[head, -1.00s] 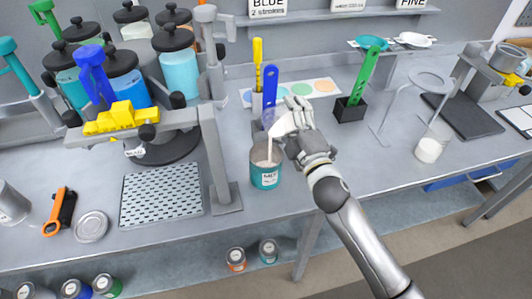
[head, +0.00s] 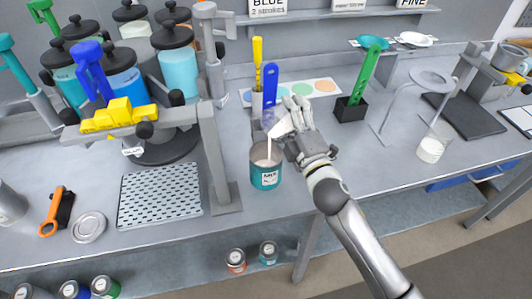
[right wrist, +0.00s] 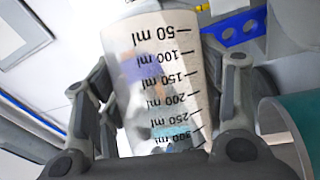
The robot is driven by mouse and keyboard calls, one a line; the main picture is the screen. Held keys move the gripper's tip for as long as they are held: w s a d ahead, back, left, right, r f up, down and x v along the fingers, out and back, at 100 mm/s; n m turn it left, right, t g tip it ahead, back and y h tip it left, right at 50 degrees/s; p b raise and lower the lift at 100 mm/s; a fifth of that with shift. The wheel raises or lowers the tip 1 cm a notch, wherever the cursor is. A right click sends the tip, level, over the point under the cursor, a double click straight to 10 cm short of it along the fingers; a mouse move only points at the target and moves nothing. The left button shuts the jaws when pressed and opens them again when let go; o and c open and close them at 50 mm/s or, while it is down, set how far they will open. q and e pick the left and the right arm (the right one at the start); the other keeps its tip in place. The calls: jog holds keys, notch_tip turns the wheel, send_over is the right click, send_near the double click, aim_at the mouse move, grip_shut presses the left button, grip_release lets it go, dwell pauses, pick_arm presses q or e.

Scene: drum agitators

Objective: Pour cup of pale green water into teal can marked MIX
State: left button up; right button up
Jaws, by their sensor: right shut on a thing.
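The teal can marked MIX (head: 266,176) stands upright on the bench, open at the top, with pale contents inside. My right gripper (head: 291,122) is shut on a clear cup (head: 280,127) and holds it tipped above the can. A thin pale stream runs from the cup's lip down into the can. In the right wrist view the cup (right wrist: 160,85) shows black ml marks between my fingers, and the can's teal wall (right wrist: 303,128) shows at the right edge. The liquid's green tint is too faint to tell. My left gripper is not in view.
A dispenser rack with lidded jars (head: 178,70) and a perforated drip tray (head: 160,195) stand left of the can. A holder with a blue tool (head: 270,82) is just behind. A black holder (head: 350,109) and another clear cup (head: 431,149) stand to the right.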

jog(key=shift+s+a+f+n+y+b, duration=0.1)
jog(key=shift+f+n+y+b, duration=0.15)
jog(key=shift+n+b, duration=0.5)
dwell(0.3)
jog(key=shift+s+r+b, duration=0.1)
jog(key=shift+r+b, duration=0.15)
jog(key=shift+b, duration=0.1)
